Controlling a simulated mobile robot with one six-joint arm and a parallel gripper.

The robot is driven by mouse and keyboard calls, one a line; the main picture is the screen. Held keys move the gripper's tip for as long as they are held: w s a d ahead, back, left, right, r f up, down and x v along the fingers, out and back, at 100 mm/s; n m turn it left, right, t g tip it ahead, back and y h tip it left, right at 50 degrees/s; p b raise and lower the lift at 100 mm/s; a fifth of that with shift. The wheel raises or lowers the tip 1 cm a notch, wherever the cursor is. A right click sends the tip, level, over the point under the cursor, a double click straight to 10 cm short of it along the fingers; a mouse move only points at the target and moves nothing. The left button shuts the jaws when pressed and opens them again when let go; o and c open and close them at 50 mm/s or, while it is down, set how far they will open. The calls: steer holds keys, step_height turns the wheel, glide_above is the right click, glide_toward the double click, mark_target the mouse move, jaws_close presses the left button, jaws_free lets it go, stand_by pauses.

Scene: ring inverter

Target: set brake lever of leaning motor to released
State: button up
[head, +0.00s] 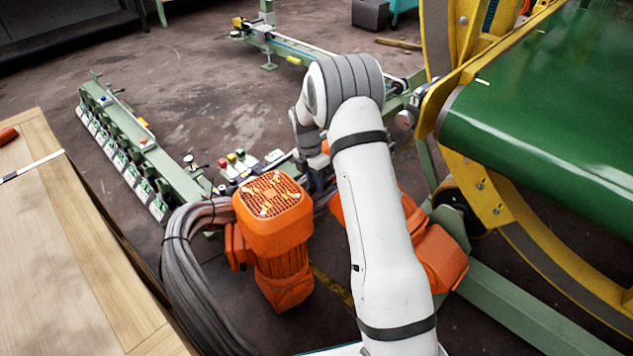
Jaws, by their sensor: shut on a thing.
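One orange motor (275,237) with a round-cornered grille cap stands in the middle of the head view, left of my arm. A second orange motor (440,257) lies at a slant behind my white arm, which covers much of it. My gripper (319,182) is a small dark shape just left of the arm, behind the capped motor's upper right edge. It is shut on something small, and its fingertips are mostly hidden. The brake lever cannot be made out, so its position does not show.
A thick bundle of grey cables (185,265) curves left of the capped motor. A wooden table (70,260) fills the lower left. A green rail with switches (150,155) lies beyond.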

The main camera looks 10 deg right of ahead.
jaws_close()
steer(key=m+p, duration=0.1)
steer(key=p, duration=0.1)
steer(key=w+m+g+y+p, duration=0.1)
steer(key=p, duration=0.1)
steer(key=shift+w+a+r+y, duration=0.15)
steer(key=shift+w+r+y, duration=0.15)
steer(key=shift+r, duration=0.1)
steer(key=o, duration=0.7)
jaws_free()
steer(key=shift+o, duration=0.2)
